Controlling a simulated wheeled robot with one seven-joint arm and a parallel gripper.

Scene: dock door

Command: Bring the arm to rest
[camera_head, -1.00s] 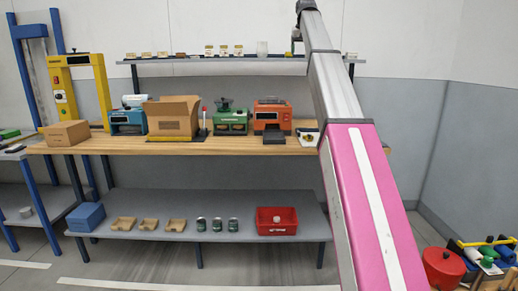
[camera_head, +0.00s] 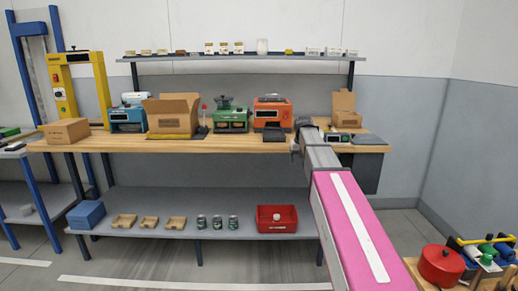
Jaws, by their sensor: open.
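My arm reaches forward from the bottom right of the head view, with a pink link nearest and a grey link beyond it. My gripper (camera_head: 298,140) is at the far end of the arm, small and dark, in front of the right part of the wooden workbench (camera_head: 260,144). Its fingers are too small to make out clearly, and nothing shows held in it. The arm hides part of the bench's front edge and of the shelf below.
An orange machine (camera_head: 272,113), a green machine (camera_head: 231,118) and an open carton (camera_head: 172,115) stand on the bench. Another open carton (camera_head: 345,112) is right of the arm. A red bin (camera_head: 277,218) sits on the lower shelf. A red pot (camera_head: 441,266) is at bottom right.

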